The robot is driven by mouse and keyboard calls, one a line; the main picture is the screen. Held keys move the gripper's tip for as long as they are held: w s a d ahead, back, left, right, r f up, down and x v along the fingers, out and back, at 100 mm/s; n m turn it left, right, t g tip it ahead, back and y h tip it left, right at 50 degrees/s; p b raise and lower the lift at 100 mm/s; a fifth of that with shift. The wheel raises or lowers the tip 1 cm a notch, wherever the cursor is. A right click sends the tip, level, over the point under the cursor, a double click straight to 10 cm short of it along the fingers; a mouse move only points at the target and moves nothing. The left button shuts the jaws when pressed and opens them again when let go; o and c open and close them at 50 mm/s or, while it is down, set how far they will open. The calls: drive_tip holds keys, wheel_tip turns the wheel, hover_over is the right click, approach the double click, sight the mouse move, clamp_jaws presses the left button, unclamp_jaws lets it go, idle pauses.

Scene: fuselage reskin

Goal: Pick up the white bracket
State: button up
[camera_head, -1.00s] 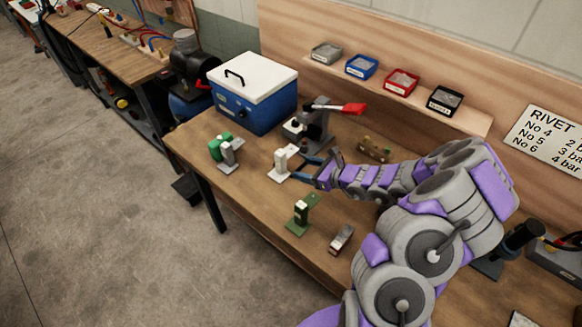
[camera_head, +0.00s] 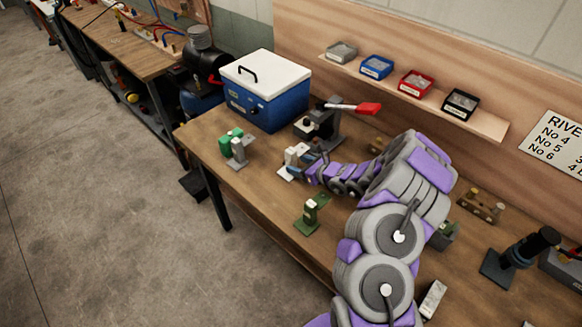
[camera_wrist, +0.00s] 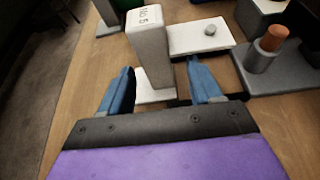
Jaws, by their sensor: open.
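The white bracket (camera_head: 293,158) stands upright on the wooden workbench in the head view, in front of the grey press tool. In the wrist view the white bracket (camera_wrist: 150,47) shows a tall post marked "No 5", with a flat plate to its right carrying a small round stud. My gripper (camera_wrist: 159,83) is open, its two blue fingers spread on either side of the post's lower part. Whether the fingers touch the post cannot be told. In the head view my gripper (camera_head: 299,168) is at the bracket, partly hiding its lower part.
A green and grey bracket (camera_head: 236,147) stands left of the white one. A dark green bracket (camera_head: 309,212) stands nearer the front edge. A grey press with a red handle (camera_head: 322,122) and a blue cooler box (camera_head: 265,92) stand close behind.

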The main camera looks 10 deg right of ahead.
sight(288, 161)
drive_tip(key=shift+w+a+f, duration=0.1)
drive_tip(key=shift+w+a, duration=0.05)
drive_tip(key=shift+a, duration=0.2)
drive_tip(key=x, duration=0.4)
drive_tip(key=shift+w+a+f+b, duration=0.15)
drive_tip(key=shift+w+f+b, duration=0.1)
drive_tip(key=shift+b, duration=0.1)
drive_tip(key=shift+w+a, duration=0.15)
drive_tip(key=shift+w, duration=0.15)
clamp_jaws()
